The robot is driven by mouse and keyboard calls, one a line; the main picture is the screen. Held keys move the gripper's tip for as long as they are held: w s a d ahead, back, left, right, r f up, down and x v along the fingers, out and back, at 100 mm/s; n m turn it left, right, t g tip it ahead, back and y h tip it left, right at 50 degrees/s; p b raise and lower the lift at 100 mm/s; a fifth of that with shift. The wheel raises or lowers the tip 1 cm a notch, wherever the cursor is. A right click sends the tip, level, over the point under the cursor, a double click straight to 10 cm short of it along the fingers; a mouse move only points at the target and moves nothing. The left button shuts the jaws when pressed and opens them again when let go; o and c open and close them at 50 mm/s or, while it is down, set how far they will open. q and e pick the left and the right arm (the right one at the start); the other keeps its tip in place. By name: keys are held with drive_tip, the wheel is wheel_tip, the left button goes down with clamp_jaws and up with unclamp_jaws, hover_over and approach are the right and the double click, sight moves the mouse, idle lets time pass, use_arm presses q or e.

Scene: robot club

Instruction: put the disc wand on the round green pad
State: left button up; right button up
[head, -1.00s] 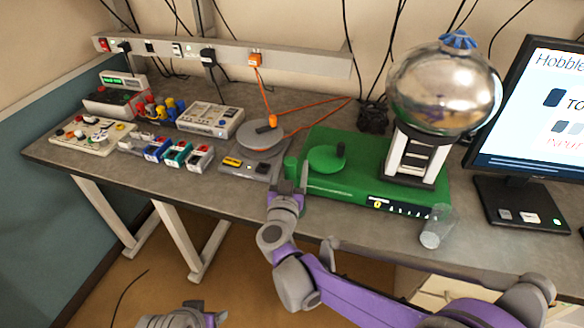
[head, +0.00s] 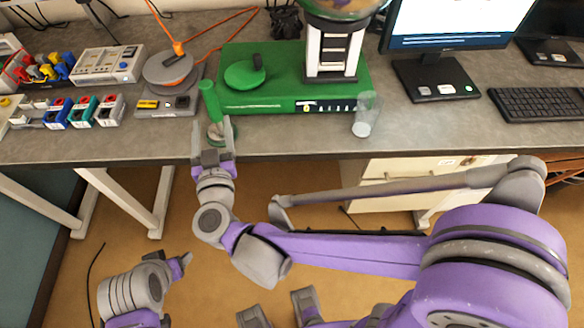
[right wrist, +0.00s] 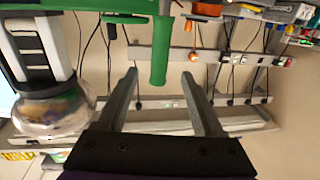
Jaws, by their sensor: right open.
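The disc wand (head: 209,98) stands near the table's front edge, its green handle upright and its round base low between my right fingers in the head view. The green handle (right wrist: 160,55) also shows between the fingers in the right wrist view. My right gripper (head: 212,130) is open, with a finger to each side of the handle and visible gaps. The round green pad (head: 240,75) lies on the green generator box, behind and right of the wand, with a black piece standing at its edge. My left gripper (head: 183,263) is low at the lower left, its jaws unclear.
The green box (head: 290,98) carries a white-legged stand (head: 332,55) under a shiny dome. A clear cup (head: 366,114) stands at the box's front right. A grey disc (head: 167,70) with an orange cable is on the left. Bare table lies in front of the box.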

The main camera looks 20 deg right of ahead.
drive_tip(key=s+d+f+n+g+y, duration=0.1)
drive_tip(key=s+d+f+g, duration=0.5)
drive_tip(key=s+d, duration=0.3)
drive_tip(key=s+d+f+g+y, duration=0.1)
drive_tip(key=s+d+f+g, duration=0.5)
drive_tip(key=s, duration=0.5)
drive_tip(key=d+f, duration=0.2)
drive_tip(key=d, duration=0.1)
drive_tip(key=shift+s+d+f+n+g+y, duration=0.2)
drive_tip(key=shift+d+f+n+g+y, duration=0.1)
drive_tip(key=shift+f+n+y, duration=0.1)
